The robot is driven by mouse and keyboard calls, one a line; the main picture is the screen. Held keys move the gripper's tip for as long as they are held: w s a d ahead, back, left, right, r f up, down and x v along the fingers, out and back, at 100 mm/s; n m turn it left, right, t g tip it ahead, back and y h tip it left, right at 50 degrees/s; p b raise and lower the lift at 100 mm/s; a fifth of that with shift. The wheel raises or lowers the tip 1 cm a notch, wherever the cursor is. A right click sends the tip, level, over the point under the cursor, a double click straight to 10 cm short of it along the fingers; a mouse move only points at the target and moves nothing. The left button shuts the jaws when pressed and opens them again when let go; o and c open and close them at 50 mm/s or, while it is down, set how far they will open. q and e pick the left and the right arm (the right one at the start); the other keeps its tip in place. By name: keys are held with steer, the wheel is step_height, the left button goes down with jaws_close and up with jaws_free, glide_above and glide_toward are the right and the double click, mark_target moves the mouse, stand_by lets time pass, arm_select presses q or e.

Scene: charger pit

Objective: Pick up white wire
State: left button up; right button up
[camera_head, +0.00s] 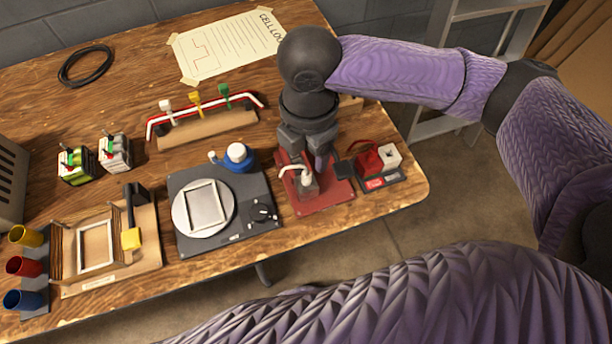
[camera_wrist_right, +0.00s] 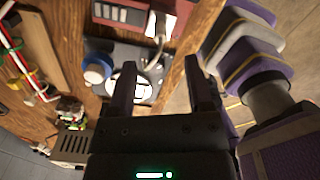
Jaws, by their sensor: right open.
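A short curved white wire (camera_head: 290,168) is at the red charger base (camera_head: 325,198) near the table's front right edge. One end meets a small grey block on that base. My right gripper (camera_head: 315,158) points down just above and behind the block, very close to the wire. Its jaws are open; whether a finger touches the wire cannot be told. In the right wrist view both fingers of the gripper (camera_wrist_right: 167,85) are apart with nothing between them, and the white wire (camera_wrist_right: 157,52) curves down beyond the tips. My left gripper is not in view.
A rack (camera_head: 207,131) holds coloured clips.

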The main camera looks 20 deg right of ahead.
mark_target(306, 174)
steer(key=f+b, duration=0.1)
steer(key=f, duration=0.1)
steer(key=f+b, duration=0.1)
steer(key=f, duration=0.2)
steer(key=f+b, duration=0.2)
steer(key=f, duration=0.1)
steer(key=shift+s+a, duration=0.1)
steer(key=shift+a, duration=0.15)
steer(key=shift+r, duration=0.3)
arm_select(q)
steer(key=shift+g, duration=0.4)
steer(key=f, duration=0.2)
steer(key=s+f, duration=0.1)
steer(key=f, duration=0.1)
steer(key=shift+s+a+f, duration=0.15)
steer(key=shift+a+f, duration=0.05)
arm_select(e)
jaws_close()
